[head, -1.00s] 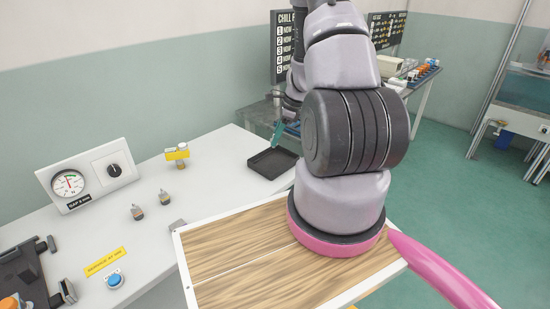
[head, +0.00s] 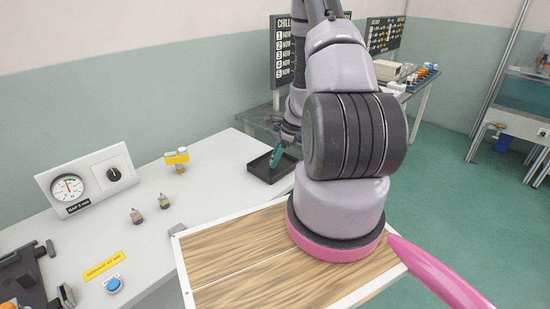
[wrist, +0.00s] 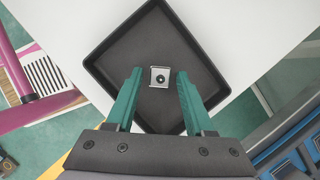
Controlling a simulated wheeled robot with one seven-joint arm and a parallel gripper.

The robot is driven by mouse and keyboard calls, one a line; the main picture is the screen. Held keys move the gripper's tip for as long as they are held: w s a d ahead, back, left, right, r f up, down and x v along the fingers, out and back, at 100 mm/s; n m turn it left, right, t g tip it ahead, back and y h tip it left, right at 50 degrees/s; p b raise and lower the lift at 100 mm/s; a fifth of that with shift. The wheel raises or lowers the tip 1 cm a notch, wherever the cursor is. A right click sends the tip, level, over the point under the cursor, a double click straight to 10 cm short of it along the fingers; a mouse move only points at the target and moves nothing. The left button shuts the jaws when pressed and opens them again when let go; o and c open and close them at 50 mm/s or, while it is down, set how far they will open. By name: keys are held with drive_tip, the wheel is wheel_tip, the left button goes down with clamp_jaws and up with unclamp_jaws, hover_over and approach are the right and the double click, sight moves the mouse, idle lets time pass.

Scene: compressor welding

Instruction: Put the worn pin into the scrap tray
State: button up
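The scrap tray (head: 261,171) is a black, shallow square tray at the table's far right corner; it fills the middle of the wrist view (wrist: 122,48). A small metal piece with a square face and a dark round centre (wrist: 160,77), which looks like the worn pin, shows within the tray's outline. Whether it rests on the tray floor is hard to tell. My gripper (wrist: 159,76) is open, its two teal fingers on either side of the piece with gaps. In the head view my gripper (head: 276,158) is low over the tray; the piece is not visible there.
Two small pins (head: 150,208) stand on the white table, with a yellow-topped fitting (head: 177,159) behind them. A gauge panel (head: 88,181) and a blue button (head: 114,285) are at left. The wooden-topped surface (head: 235,255) lies in front.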

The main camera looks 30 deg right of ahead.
drive_tip(key=shift+r, duration=0.1)
drive_tip(key=v, duration=1.2)
drive_tip(key=a+r+n+t, duration=0.1)
drive_tip(key=a+r+n, duration=0.45)
drive_tip(key=r, duration=0.75)
drive_tip(key=s+a+r+n+t, duration=0.1)
drive_tip(key=s+a+r+n, duration=0.15)
drive_tip(key=r, duration=0.25)
drive_tip(key=s+a+r+n, duration=0.1)
drive_tip(key=a+r+n, duration=0.1)
drive_tip(key=a+r, duration=0.3)
drive_tip(key=s+a+r+n+t+h, duration=0.1)
drive_tip(key=s+a+r+n, duration=0.1)
drive_tip(key=s+r+n, duration=0.2)
drive_tip(key=s+a+r+n+t+h, duration=0.1)
drive_tip(key=s+a+r+n+t, duration=0.1)
drive_tip(key=s+r+n, duration=0.3)
drive_tip(key=s+a+r, duration=0.1)
drive_tip(key=s+r, duration=0.3)
drive_tip(key=s, duration=0.1)
drive_tip(key=shift+s, duration=0.25)
